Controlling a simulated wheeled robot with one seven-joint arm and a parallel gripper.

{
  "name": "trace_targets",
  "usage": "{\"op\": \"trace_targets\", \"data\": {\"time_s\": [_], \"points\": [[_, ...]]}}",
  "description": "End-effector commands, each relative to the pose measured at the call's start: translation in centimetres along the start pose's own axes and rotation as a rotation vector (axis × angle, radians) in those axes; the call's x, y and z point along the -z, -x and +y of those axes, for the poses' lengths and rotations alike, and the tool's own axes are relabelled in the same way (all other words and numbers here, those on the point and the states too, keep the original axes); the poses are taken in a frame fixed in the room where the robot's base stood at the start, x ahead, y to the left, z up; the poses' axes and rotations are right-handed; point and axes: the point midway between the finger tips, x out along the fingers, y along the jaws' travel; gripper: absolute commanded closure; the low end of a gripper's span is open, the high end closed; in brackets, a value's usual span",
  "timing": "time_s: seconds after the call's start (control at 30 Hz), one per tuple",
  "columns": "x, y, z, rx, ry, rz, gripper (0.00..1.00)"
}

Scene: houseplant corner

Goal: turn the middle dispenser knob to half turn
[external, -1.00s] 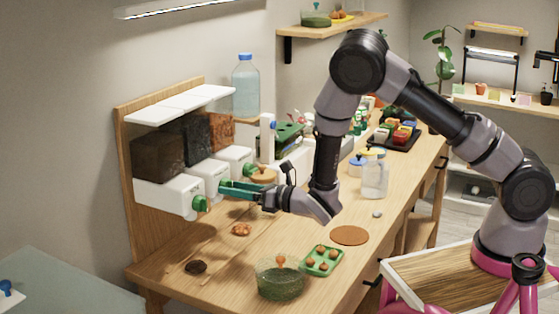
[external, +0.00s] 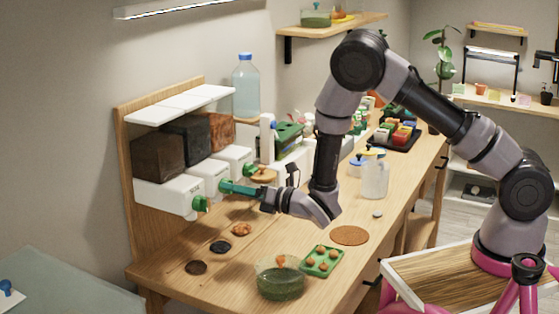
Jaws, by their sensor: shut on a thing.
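The dispenser is three white units side by side on a wooden back panel (external: 125,130), each with a green knob in front. The middle unit (external: 208,172) has a black block of material above it. My gripper (external: 228,187) reaches in from the right with teal fingers shut on the middle knob, which the fingers mostly hide. The exact knob angle cannot be read. A dark pile (external: 220,247) lies on the table below the middle unit. The near knob (external: 201,204) and far knob (external: 250,169) are free of my gripper.
A brown pile (external: 196,267) and an orange pile (external: 241,229) lie on either side of the dark one. A green glass bowl (external: 281,283), a green seedling tray (external: 323,262), a cork disc (external: 349,235) and a clear jar (external: 375,180) stand on the wooden table.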

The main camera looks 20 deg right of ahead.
Motion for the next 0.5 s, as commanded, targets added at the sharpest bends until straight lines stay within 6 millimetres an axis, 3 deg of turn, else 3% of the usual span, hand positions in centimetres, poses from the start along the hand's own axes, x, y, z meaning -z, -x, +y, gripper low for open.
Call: {"op": "trace_targets", "data": {"time_s": [0.5], "points": [[0.08, 0.00, 0.01, -0.006, -0.490, -0.037, 1.00]]}}
